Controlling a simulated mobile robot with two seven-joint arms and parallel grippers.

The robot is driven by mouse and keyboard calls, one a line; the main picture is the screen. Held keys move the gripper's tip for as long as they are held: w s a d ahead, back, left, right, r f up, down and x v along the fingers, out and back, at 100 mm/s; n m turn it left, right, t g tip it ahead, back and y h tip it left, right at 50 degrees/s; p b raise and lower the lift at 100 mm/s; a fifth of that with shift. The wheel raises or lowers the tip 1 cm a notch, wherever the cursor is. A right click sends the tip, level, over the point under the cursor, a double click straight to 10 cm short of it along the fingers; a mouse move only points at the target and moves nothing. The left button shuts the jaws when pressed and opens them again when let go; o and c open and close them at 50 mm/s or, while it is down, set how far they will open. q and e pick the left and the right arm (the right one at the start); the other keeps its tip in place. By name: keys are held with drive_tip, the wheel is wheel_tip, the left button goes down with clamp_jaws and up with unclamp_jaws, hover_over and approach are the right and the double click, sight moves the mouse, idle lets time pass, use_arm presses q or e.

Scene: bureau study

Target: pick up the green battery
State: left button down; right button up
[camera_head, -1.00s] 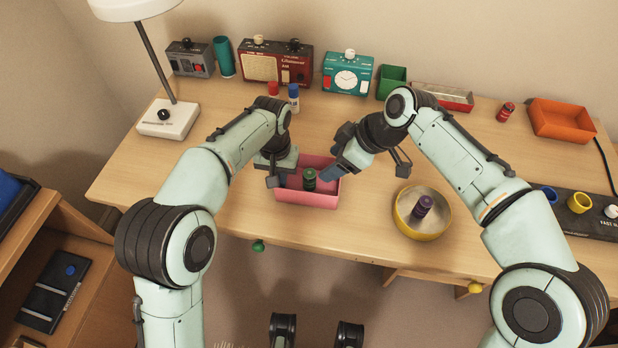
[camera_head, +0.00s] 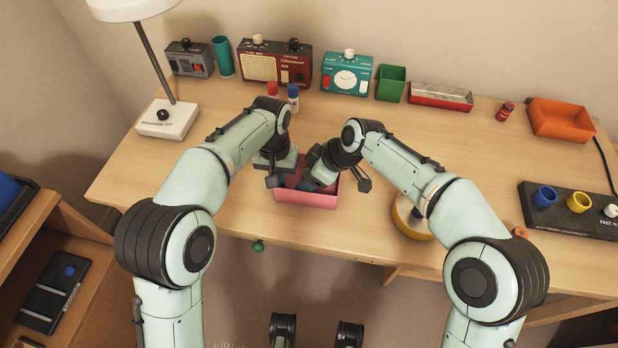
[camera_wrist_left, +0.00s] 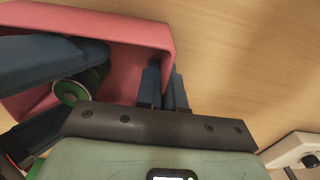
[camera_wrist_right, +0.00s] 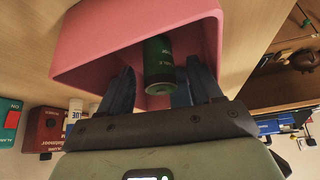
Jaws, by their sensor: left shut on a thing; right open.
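The green battery (camera_wrist_right: 158,65) stands inside the pink bin (camera_head: 308,199). In the head view the battery is hidden behind my right gripper (camera_head: 312,184). In the right wrist view the battery lies between the two blue fingers of my open right gripper (camera_wrist_right: 152,88), with a gap on at least the left side. The left wrist view also shows the battery (camera_wrist_left: 82,86) beside the right gripper's blue fingers. My left gripper (camera_wrist_left: 164,84) is shut on the wall of the pink bin (camera_wrist_left: 140,32), at the bin's left side in the head view.
A yellow round dish (camera_head: 408,222) is partly covered by my right arm. Red and blue-white cylinders (camera_head: 293,97) stand behind the bin. A charger (camera_head: 570,208) with coloured cups is at right. Radios and a clock (camera_head: 347,75) line the back. The desk's middle right is clear.

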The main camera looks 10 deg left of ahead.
drive_tip(key=shift+a+f, duration=0.2)
drive_tip(key=shift+f, duration=0.15)
drive_tip(key=c, duration=1.1)
drive_tip(key=shift+r, duration=0.1)
drive_tip(key=shift+w+r, duration=0.1)
drive_tip(key=shift+r, duration=0.4)
drive_tip(key=d, duration=0.2)
drive_tip(key=s+d, duration=0.1)
drive_tip(key=d, duration=0.1)
drive_tip(key=shift+d+r, duration=0.1)
wheel_tip(320, 180, up, 14)
drive_tip(key=shift+s+f, duration=0.1)
use_arm(q)
drive_tip(key=c, duration=1.2)
unclamp_jaws()
